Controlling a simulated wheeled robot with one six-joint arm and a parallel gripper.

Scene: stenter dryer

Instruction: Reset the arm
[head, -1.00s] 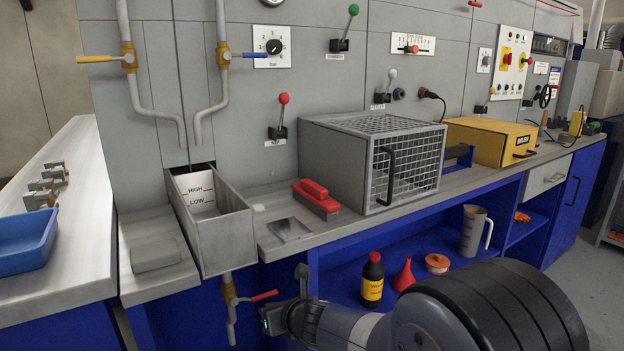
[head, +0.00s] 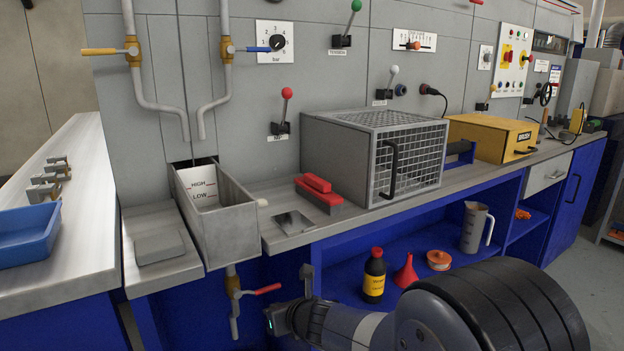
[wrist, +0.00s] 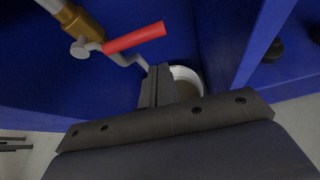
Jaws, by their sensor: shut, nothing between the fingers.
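My arm reaches in from the lower right of the head view. Its gripper (head: 306,277) is in front of the blue lower cabinet, below the counter. In the wrist view my gripper (wrist: 157,72) has its two fingers closed together with nothing between them. The red-handled drain valve (wrist: 135,37) is just beyond and left of the fingertips, apart from them. It also shows in the head view (head: 266,289), under the grey tank.
The open metal tank (head: 232,222) stands above the valve. The counter (head: 262,190) holds a red block, a mesh cage (head: 345,160) and a yellow box (head: 492,137). The shelf below holds a dark bottle (head: 374,277), a red funnel (head: 407,272) and a jug. A white round vessel (wrist: 188,78) is beyond the fingers.

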